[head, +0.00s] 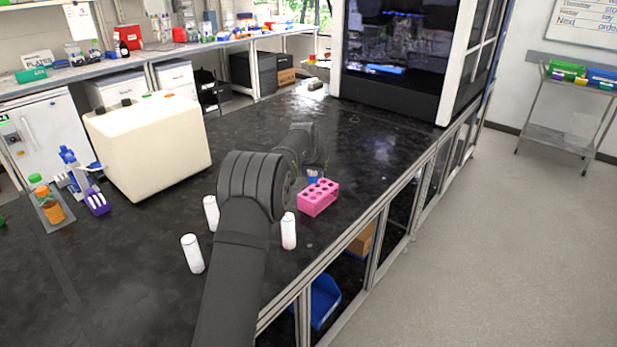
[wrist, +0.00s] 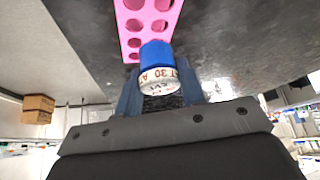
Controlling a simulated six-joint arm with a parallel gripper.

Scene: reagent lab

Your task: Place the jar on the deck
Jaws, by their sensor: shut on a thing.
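The jar (wrist: 157,55) has a blue part and a white part with dark lettering. In the wrist view it sits between the two fingers of my gripper (wrist: 158,75), which is shut on it. In the head view only a small blue and pale bit of the jar (head: 314,177) shows, partly hidden behind my arm and beside the pink rack. I cannot tell whether it touches the bench. A large white-framed machine with a dark front (head: 400,60) stands at the back of the black bench (head: 365,150); no separate deck can be made out.
The pink rack with holes (head: 318,197) is right beside the jar; it also shows in the wrist view (wrist: 150,20). White cylinders (head: 192,253) stand around my arm. A big cream box (head: 150,145) is at the left. The bench between rack and machine is clear.

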